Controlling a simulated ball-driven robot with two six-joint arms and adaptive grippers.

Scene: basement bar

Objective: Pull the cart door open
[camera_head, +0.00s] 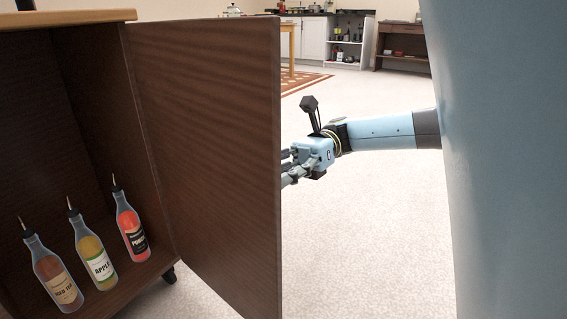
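The dark brown cart (52,14) stands at the left, with its inside showing. Its door (205,120) stands wide open, swung out from the right side of the cart. My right gripper (288,170) is at the door's free edge, beyond the panel. Its fingers point left and their tips are partly hidden behind the door, so I cannot tell whether they touch it or are shut. My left gripper is not in view.
The pale floor (365,235) to the right of the door is clear. White cabinets (312,38) and a dark shelf (402,42) stand far back.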

